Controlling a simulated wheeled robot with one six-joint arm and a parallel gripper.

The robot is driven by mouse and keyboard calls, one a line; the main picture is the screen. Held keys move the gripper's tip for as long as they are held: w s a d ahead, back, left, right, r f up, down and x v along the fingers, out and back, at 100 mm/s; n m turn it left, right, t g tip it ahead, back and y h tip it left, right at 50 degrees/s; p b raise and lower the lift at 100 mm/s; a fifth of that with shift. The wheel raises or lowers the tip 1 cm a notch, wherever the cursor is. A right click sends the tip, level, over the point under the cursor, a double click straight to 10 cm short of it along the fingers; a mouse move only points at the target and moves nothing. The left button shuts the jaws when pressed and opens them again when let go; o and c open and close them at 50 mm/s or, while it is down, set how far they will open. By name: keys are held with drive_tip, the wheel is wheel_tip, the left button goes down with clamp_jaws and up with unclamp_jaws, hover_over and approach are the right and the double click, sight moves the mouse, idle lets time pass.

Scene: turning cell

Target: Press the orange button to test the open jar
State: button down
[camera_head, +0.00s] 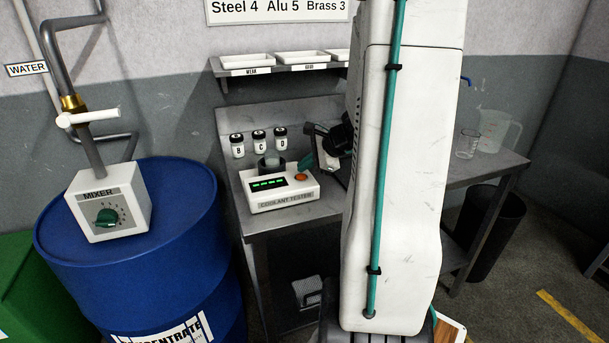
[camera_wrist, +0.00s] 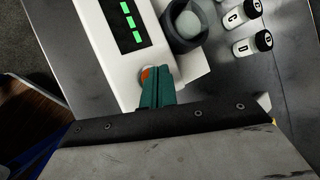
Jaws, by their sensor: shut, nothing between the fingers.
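The white coolant tester (camera_head: 280,190) stands on the metal bench, with green lit segments on its dark display (camera_head: 268,184). Its orange button (camera_head: 301,177) is on the right of the top face; in the wrist view the button (camera_wrist: 146,72) is partly covered by my fingers. An open jar (camera_head: 271,163) sits in the dark round holder at the back of the tester; it also shows in the wrist view (camera_wrist: 188,24). My gripper (camera_wrist: 155,73) is shut and empty, its teal fingertips at the button's edge. I cannot tell whether they touch it.
Lidded jars B (camera_head: 237,146), C (camera_head: 260,142) and D (camera_head: 281,139) stand behind the tester. A blue drum (camera_head: 150,260) with the mixer box (camera_head: 108,203) is at the left. A beaker (camera_head: 467,144) and a clear jug (camera_head: 493,131) stand on the right bench.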

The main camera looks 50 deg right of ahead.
sight(305, 176)
drive_tip(key=shift+f, duration=0.15)
drive_tip(key=shift+w+f, duration=0.1)
drive_tip(key=shift+f, duration=0.2)
drive_tip(key=shift+f, duration=0.35)
idle(0.9)
drive_tip(key=shift+r, duration=0.8)
drive_tip(key=shift+r, duration=2.5)
